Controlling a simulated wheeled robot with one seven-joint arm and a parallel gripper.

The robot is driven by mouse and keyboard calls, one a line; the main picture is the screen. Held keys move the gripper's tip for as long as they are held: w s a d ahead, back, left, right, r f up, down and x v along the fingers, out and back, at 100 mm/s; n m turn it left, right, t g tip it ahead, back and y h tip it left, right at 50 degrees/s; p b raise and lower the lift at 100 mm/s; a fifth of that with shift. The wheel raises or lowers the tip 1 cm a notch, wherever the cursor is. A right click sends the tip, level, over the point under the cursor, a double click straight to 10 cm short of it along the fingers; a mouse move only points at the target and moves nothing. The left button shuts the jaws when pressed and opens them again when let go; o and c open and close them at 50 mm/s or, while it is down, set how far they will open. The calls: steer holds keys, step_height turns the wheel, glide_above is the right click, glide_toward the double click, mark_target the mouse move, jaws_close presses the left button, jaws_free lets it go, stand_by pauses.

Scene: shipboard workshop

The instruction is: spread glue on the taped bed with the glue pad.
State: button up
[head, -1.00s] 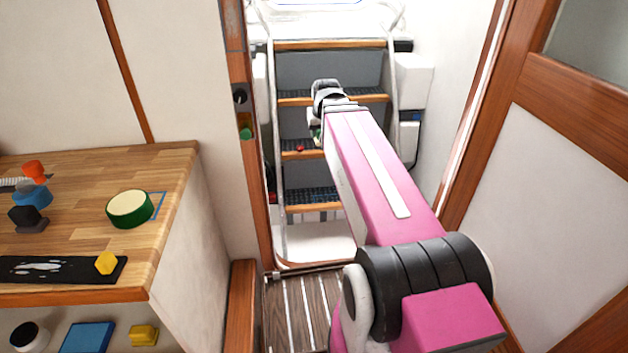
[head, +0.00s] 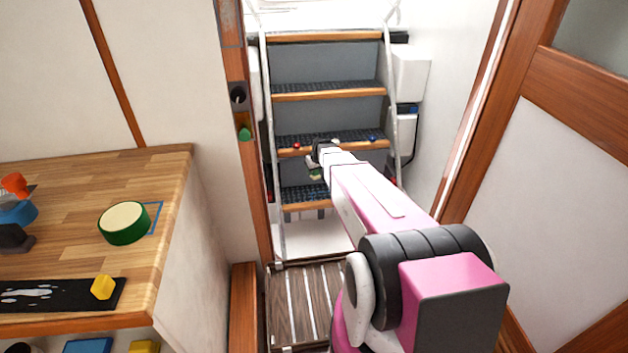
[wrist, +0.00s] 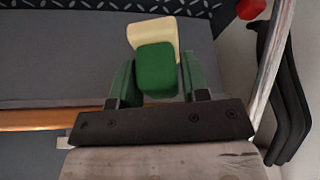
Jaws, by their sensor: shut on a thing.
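My gripper (wrist: 156,82) is shut on a block with a green part (wrist: 156,68) and a cream part (wrist: 150,33), which looks like the glue pad. In the head view my gripper (head: 316,166) is small and partly hidden by my arm, in front of the stairs. A blue outline (head: 157,217), perhaps tape, shows on the wooden bench, partly covered by a round green-and-cream object (head: 124,223). I cannot tell for sure which surface is the taped bed. A black strip (head: 75,291) with white smears lies at the bench's front.
The stairs (head: 328,93) have wood-edged treads between pale rails, with a red ball (head: 297,146) and a blue ball (head: 373,139) on one tread. A yellow block (head: 102,287) sits on the black strip. A wooden door frame stands close on the right. Slatted floor (head: 305,305) lies below.

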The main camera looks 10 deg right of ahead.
glide_above(319, 194)
steer(key=s+a, duration=0.2)
steer(key=a, duration=0.1)
step_height(319, 194, down, 7)
steer(key=shift+f, duration=2.9)
steer(key=shift+f, duration=0.6)
steer(key=shift+d+r, duration=0.1)
steer(key=shift+d, duration=1.7)
steer(key=shift+d+f, duration=0.15)
steer(key=shift+d, duration=1.7)
steer(key=shift+d+f, duration=0.1)
steer(key=shift+d, duration=1.7)
steer(key=shift+d, duration=6.85)
steer(key=shift+d+r, duration=0.1)
steer(key=shift+r, duration=0.05)
